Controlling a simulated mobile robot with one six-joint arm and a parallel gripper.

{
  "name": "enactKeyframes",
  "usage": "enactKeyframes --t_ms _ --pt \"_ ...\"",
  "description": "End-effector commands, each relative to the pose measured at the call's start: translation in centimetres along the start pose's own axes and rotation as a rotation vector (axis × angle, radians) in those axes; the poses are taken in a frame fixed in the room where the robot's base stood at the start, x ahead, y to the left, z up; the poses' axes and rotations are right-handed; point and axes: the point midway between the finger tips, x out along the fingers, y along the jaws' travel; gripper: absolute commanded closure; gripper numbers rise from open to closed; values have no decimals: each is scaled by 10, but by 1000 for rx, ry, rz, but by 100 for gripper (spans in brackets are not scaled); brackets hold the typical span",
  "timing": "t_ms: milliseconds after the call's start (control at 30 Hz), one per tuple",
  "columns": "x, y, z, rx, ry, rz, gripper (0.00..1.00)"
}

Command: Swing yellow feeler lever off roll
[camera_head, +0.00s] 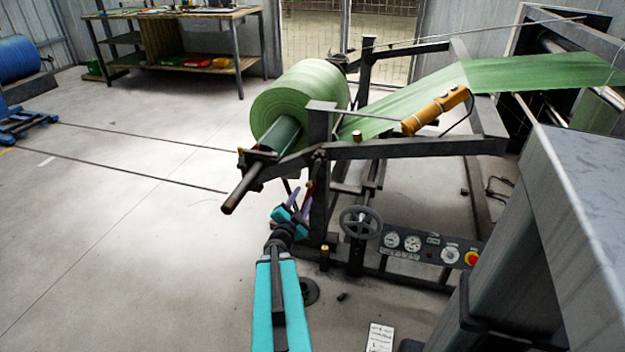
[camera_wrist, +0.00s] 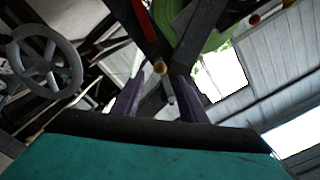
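The green roll (camera_head: 300,95) sits on a shaft in the dark unwind stand (camera_head: 320,140); its green edge also shows in the wrist view (camera_wrist: 215,35). I cannot pick out a clear yellow feeler lever resting on the roll. A red bar (camera_head: 309,192) is on the stand near my gripper (camera_head: 297,203); a red strip (camera_wrist: 144,18) also shows in the wrist view. My gripper is below the shaft's near end, with its purple fingers apart and nothing visibly held. In the wrist view a small brass-coloured knob (camera_wrist: 160,67) appears between the fingers; its distance is unclear.
A handwheel (camera_head: 360,222) and a gauge panel (camera_head: 430,247) stand right of my gripper. A yellow-orange cylindrical box (camera_head: 436,111) is above the stand's side arm. The shaft end (camera_head: 236,195) juts out leftward. A grey cabinet (camera_head: 590,200) fills the right; the left floor is mostly clear.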

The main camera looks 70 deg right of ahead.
Motion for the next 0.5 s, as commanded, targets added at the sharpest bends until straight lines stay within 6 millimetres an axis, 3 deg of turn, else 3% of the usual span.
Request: enactKeyframes --t_ms 500 --pt "54 1 0 0 1 1 62"
